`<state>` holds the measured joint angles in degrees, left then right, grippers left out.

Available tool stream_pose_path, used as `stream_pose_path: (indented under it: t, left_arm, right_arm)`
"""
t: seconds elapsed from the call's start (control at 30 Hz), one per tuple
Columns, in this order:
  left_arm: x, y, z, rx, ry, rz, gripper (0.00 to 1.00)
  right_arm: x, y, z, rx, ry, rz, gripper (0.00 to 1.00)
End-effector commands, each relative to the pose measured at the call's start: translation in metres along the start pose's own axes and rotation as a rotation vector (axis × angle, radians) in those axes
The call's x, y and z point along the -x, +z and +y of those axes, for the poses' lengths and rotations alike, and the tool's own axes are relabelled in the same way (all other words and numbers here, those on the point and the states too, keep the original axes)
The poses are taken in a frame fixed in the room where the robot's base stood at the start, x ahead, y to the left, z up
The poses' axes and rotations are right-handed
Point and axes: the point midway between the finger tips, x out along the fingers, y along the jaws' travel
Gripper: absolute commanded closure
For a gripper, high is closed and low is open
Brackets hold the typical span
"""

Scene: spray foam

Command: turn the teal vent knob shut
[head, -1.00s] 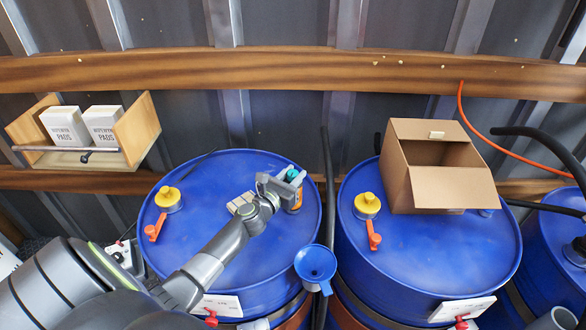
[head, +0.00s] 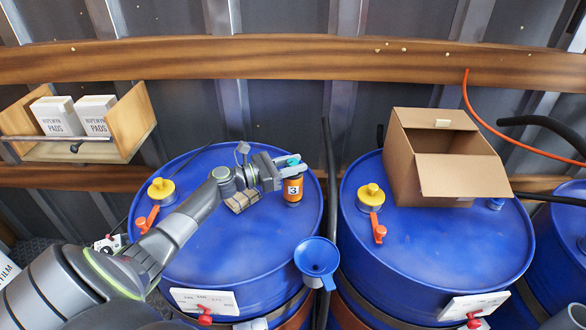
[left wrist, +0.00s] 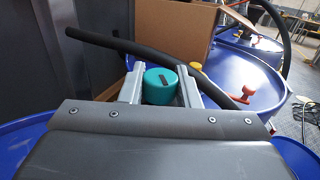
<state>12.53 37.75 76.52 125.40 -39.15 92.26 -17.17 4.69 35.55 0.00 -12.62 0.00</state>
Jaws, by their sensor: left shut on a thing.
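The teal vent knob (left wrist: 159,86) shows in the left wrist view as a round cap with a dark slot mark on its top. It sits between the two fingers of my left gripper (left wrist: 160,92), which is shut on it. In the head view the knob (head: 293,161) is a small teal patch at the top of an orange can marked 3 (head: 293,189) that stands on the left blue drum (head: 235,250). My left gripper (head: 285,170) reaches it from the left, and its fingers partly hide the knob. My right gripper is not in view.
Small tan blocks (head: 243,200) lie beside the can. A yellow cap (head: 161,189) with a red tap is at the drum's left, and a blue funnel (head: 317,257) at its front right. An open cardboard box (head: 465,176) stands on the right drum (head: 440,245). A black hose rises between the drums.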

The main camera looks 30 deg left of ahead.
Motion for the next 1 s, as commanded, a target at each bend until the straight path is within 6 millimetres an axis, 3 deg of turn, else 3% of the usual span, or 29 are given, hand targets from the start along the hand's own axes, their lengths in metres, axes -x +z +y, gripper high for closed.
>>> stream_pose_path:
  t: [0.47,0.5,0.67,1.0]
  left_arm:
    - [0.0003,-0.0005,-0.0001,0.000,-0.007,0.001,0.94]
    - [0.0003,-0.0005,-0.0001,0.000,-0.007,0.001,0.69]
    - [0.0003,-0.0004,-0.0001,0.000,-0.006,0.001,0.48]
    - [0.0037,-0.0013,0.0001,-0.001,-0.006,0.002,0.48]
  right_arm:
    - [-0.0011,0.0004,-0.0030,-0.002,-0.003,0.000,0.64]
    - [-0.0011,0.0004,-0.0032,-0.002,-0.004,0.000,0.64]
    - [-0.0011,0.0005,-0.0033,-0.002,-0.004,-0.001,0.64]
    - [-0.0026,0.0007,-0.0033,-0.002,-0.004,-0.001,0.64]
